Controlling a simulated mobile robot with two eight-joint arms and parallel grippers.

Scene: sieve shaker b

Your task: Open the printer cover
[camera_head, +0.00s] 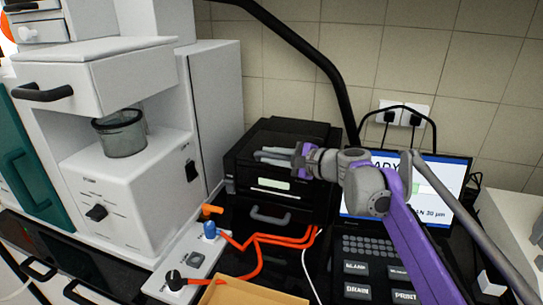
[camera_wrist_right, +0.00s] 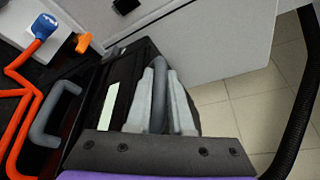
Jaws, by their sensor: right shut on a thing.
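The black printer (camera_head: 283,132) stands against the tiled wall, with its top cover lying flat and looking closed. A grey handle (camera_head: 270,214) is on its lower front, and it also shows in the wrist view (camera_wrist_right: 52,118). My right gripper (camera_head: 277,155) reaches in from the right at the upper front of the printer. In the wrist view its light grey fingers (camera_wrist_right: 160,98) are closed around a dark grey bar, which looks like the cover's handle. My left gripper is not in view.
A white machine (camera_head: 135,190) with a clear cup (camera_head: 120,134) stands left of the printer. Orange cables (camera_head: 262,240) run in front. A laptop-like screen (camera_head: 447,172) and keypad (camera_head: 372,270) are at the right. A black curved pipe (camera_head: 300,45) rises behind the printer.

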